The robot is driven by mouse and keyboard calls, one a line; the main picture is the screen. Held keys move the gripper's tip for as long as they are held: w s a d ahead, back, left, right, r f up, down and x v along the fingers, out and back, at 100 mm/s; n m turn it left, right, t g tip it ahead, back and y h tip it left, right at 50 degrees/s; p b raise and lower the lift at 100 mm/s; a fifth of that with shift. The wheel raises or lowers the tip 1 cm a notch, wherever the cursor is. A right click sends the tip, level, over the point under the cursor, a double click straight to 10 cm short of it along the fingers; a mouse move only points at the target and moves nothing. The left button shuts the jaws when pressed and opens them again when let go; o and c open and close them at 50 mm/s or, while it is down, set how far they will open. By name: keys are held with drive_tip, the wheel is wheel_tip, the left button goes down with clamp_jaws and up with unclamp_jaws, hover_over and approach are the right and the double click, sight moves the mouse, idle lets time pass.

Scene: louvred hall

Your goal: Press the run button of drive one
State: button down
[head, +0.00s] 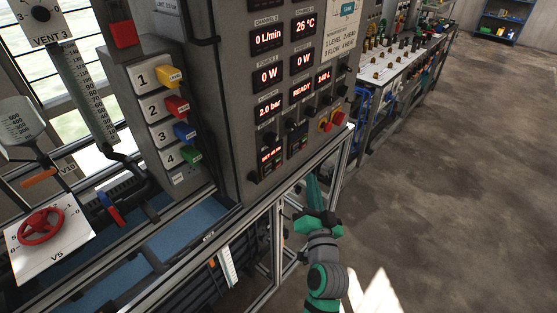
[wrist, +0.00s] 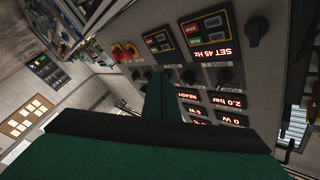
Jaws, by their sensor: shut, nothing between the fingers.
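In the head view, the grey control panel (head: 228,90) carries two small drive units low down. The left drive (head: 270,157) has a lit red readout; the right drive (head: 297,138) stands beside it. In the wrist view the panel appears upside down. There the left drive (wrist: 212,30) reads SET 45 Hz and has a small red button and a small green button (wrist: 194,40). The other drive (wrist: 159,41) also has red and green buttons. My gripper (head: 312,178), also in the wrist view (wrist: 163,78), is shut and empty near the panel's lower right, apparently clear of both drives.
Black knobs (wrist: 254,30) stick out around the drives. A red and yellow emergency-stop switch (head: 325,125) sits right of them. A metal frame rail (head: 240,212) runs below the panel. A valve bench stands at left, and the floor (head: 450,150) at right is open.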

drive_tip(key=w+a, duration=0.5)
drive_tip(key=a, duration=0.2)
idle(0.4)
drive_tip(key=shift+w+a, duration=0.15)
drive_tip(key=shift+a, duration=0.05)
idle(1.8)
drive_tip(key=shift+w+a, duration=0.2)
drive_tip(key=shift+w+a, duration=0.2)
drive_tip(key=shift+a, duration=0.1)
idle(0.8)
drive_tip(key=shift+d, duration=0.1)
drive_tip(key=shift+s+d, duration=0.45)
drive_tip(key=shift+d, duration=0.1)
idle(0.4)
drive_tip(key=s+d, duration=0.1)
drive_tip(key=d, duration=0.1)
drive_tip(key=s+d, duration=0.2)
idle(0.4)
